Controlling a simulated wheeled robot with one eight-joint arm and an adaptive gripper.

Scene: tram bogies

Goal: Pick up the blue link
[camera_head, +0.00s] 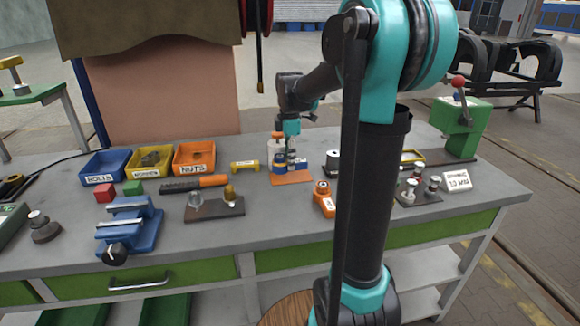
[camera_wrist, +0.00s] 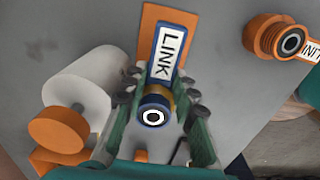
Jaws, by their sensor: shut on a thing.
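The blue link (camera_wrist: 169,58), with a white LINK label and a round eye at its near end, lies between the fingers of my gripper (camera_wrist: 158,88) in the wrist view. The fingers are shut on it near the eye. An orange mat (camera_wrist: 150,18) shows behind and beneath the link. In the head view my gripper (camera_head: 291,152) points down at the orange mat (camera_head: 292,178) on the bench. The link is small and partly hidden there, and I cannot tell whether it touches the mat.
A white bottle with an orange cap (camera_wrist: 80,95) stands close left of my fingers. An orange link (camera_head: 324,199) lies right of the mat. Bins (camera_head: 195,158), a blue vise (camera_head: 130,225) and an orange-handled tool (camera_head: 195,184) are further left. A green press (camera_head: 462,127) stands right.

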